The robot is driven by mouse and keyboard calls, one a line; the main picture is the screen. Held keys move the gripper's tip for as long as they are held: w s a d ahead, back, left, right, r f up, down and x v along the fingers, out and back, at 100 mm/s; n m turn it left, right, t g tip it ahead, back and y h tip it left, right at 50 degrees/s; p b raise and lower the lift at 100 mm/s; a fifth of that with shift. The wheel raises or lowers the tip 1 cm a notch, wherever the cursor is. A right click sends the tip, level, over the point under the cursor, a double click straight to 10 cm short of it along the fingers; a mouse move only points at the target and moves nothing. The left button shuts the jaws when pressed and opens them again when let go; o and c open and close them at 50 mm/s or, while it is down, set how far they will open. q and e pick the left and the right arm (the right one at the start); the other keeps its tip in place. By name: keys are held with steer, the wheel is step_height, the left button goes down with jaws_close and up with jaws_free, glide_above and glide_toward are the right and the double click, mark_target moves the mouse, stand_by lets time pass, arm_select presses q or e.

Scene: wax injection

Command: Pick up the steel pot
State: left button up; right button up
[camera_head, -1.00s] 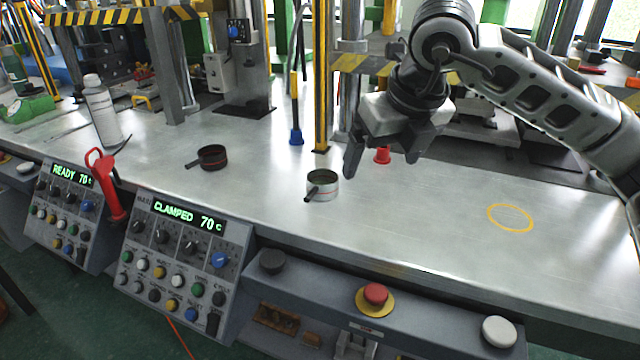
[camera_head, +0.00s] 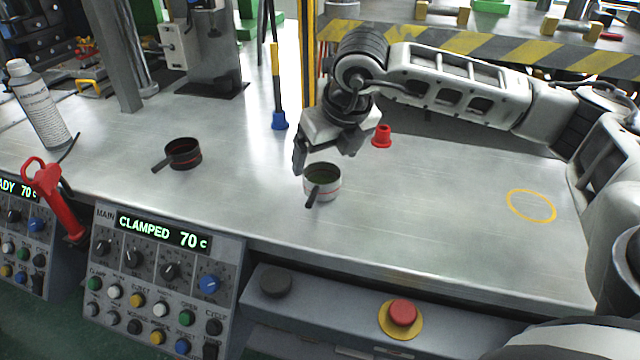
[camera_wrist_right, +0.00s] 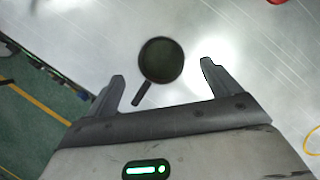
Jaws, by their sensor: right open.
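The steel pot (camera_head: 323,184) stands upright on the metal bench, a small silver cup with a red line and a dark handle pointing toward the front left. In the right wrist view the pot (camera_wrist_right: 161,60) shows from above, with a dark inside and its handle pointing down and left. My right gripper (camera_head: 325,160) is open and empty, just behind and above the pot. In the wrist view the open right gripper (camera_wrist_right: 163,85) has its fingertips on either side of the handle end of the pot. My left gripper is not in view.
A dark pot with a red line (camera_head: 183,154) stands to the left. A red plug (camera_head: 381,136) is right of my gripper. A yellow ring (camera_head: 531,206) marks clear bench at the right. A bottle (camera_head: 38,105) and control panel (camera_head: 165,270) are at left.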

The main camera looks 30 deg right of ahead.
mark_target(322, 174)
steer(key=shift+s+p+x, duration=0.15)
steer(key=shift+p+x, duration=0.05)
steer(key=shift+x, duration=1.4)
steer(key=shift+s+p+x, duration=0.15)
steer(key=shift+x, duration=1.45)
steer(key=shift+f, duration=0.1)
steer(key=c, duration=1.1)
steer(key=shift+c, duration=0.2)
